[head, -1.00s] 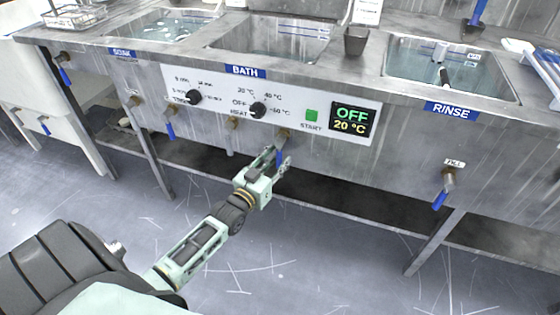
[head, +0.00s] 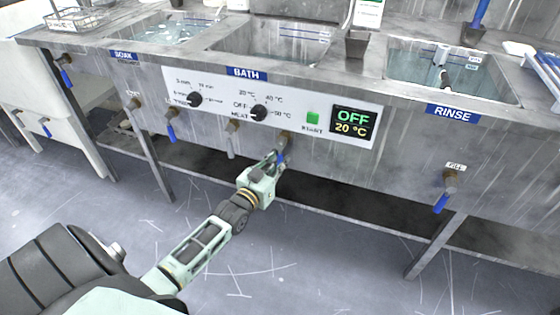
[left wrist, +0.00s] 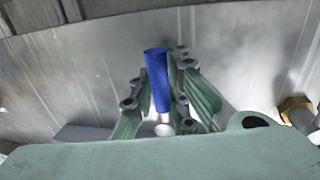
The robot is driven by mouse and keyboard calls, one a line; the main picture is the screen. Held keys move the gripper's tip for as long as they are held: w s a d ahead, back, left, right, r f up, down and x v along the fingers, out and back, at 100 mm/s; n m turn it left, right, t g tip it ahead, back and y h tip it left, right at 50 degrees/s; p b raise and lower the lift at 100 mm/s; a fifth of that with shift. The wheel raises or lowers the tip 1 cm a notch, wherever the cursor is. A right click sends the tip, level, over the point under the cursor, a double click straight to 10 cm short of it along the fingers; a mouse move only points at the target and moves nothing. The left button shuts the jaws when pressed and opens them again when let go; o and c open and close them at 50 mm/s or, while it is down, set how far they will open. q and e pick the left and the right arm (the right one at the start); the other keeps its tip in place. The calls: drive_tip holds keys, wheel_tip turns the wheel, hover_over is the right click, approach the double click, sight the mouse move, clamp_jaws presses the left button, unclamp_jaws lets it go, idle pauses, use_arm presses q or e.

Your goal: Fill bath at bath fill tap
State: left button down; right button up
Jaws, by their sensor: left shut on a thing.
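The lever points downward in the head view. The gripper hides part of the tap. The display (head: 351,122) reads OFF and 20 °C. My right gripper is not in view.
The rinse sink (head: 450,75) is at the right, with its own blue-handled tap (head: 440,202) below. Another blue-handled tap (head: 171,132) hangs to the left of my gripper. A dark cup (head: 357,43) stands on the counter. The floor in front is clear.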

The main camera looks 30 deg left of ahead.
use_arm(q)
drive_tip(key=shift+d, duration=0.1)
idle(0.3)
drive_tip(key=shift+w+d+n, duration=0.15)
drive_tip(key=shift+d+n, duration=0.4)
drive_tip(key=shift+n, duration=0.65)
drive_tip(key=d+n, duration=0.1)
drive_tip(key=n, duration=0.1)
drive_tip(key=n+t+p, duration=0.1)
drive_tip(key=shift+w+d+r+n+y, duration=0.2)
drive_tip(key=shift+d+r+n+y, duration=0.15)
drive_tip(key=shift+d+n+y, duration=0.05)
drive_tip(key=n, duration=0.1)
drive_tip(key=d+n, duration=0.1)
drive_tip(key=shift+w+r+n, duration=0.1)
drive_tip(key=shift+r+n, duration=0.3)
drive_tip(key=shift+w+d+r+n+t+y+p, duration=0.15)
drive_tip(key=shift+d+r+n+y, duration=0.15)
drive_tip(key=shift+n, duration=0.6)
drive_tip(key=shift+d+r+n+t+y+p, duration=0.2)
drive_tip(key=shift+r+n, duration=0.1)
drive_tip(key=shift+n, duration=0.6)
drive_tip(key=c, duration=1.7)
unclamp_jaws()
drive_tip(key=shift+r, duration=0.1)
